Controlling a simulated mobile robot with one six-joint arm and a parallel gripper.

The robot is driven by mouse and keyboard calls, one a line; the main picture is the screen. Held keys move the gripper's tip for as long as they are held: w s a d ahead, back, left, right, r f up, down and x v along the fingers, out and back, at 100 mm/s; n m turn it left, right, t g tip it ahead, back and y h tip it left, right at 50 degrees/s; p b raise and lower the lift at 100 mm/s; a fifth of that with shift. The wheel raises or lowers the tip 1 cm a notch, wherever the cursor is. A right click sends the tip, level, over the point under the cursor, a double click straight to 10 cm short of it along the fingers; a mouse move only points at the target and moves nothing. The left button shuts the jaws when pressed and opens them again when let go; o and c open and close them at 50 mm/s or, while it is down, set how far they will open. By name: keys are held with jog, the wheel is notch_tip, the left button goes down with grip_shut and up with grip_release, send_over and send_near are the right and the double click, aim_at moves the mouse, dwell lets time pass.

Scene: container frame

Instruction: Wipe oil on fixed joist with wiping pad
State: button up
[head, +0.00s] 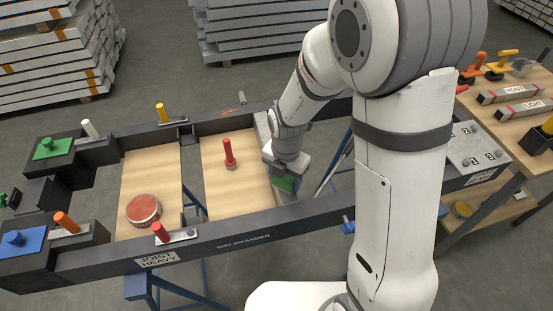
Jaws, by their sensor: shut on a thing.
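My gripper (286,170) points down at the inner right side of the dark frame, its fingers partly hidden by my wrist. It is shut on a green wiping pad (284,184), of which only a small part shows below it. The pad is over the grey fixed joist (287,197), a metal bar crossing the frame from back to front. I cannot tell whether the pad touches the joist. No oil can be made out; my arm and gripper cover much of the joist.
The dark frame (245,243) holds wooden boards (150,175) with a red-handled tool (229,153) and a round red tin (143,209). Colored clamp handles stand along its rails. A tool bench (490,125) is at right. Stacked metal beams (60,65) lie behind.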

jog(key=shift+a, duration=0.45)
jog(key=r, duration=0.1)
jog(key=a+r+p, duration=0.1)
jog(key=shift+s+a+r, duration=0.1)
jog(key=shift+s+r, duration=0.1)
jog(key=shift+r, duration=0.15)
jog(key=shift+s+r+p, duration=0.1)
jog(key=shift+r+p, duration=2.15)
jog(key=shift+r, duration=0.5)
